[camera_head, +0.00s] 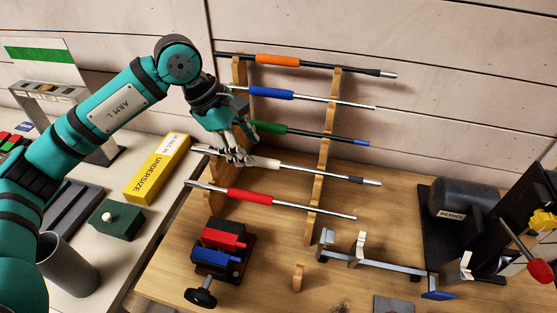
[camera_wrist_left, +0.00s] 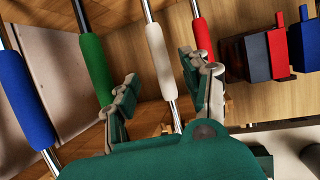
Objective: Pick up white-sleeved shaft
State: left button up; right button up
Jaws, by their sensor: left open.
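The white-sleeved shaft (camera_head: 300,170) lies across the wooden rack, between the green-sleeved shaft (camera_head: 310,132) above and the red-sleeved shaft (camera_head: 255,197) below. Its white sleeve (camera_wrist_left: 157,62) shows in the left wrist view, running between my fingers. My left gripper (camera_head: 238,158) is open at the left part of the white-sleeved shaft, fingers on either side of it. In the left wrist view my left gripper (camera_wrist_left: 165,90) is apart from the sleeve on both sides. My right gripper is not in view.
The wooden rack (camera_head: 323,160) also holds blue-sleeved (camera_head: 272,92) and orange-sleeved (camera_head: 277,60) shafts. A yellow box (camera_head: 157,168) stands left of it. A red and blue vise (camera_head: 222,245) sits in front. A metal rail fixture (camera_head: 380,262) and a dark machine (camera_head: 470,210) are to the right.

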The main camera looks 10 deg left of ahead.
aim_at(256, 158)
pick_arm(q)
jog(key=shift+p+x, duration=0.35)
jog(key=shift+x, duration=1.35)
jog(key=shift+s+d, duration=0.1)
jog(key=shift+s, duration=0.05)
grip_shut()
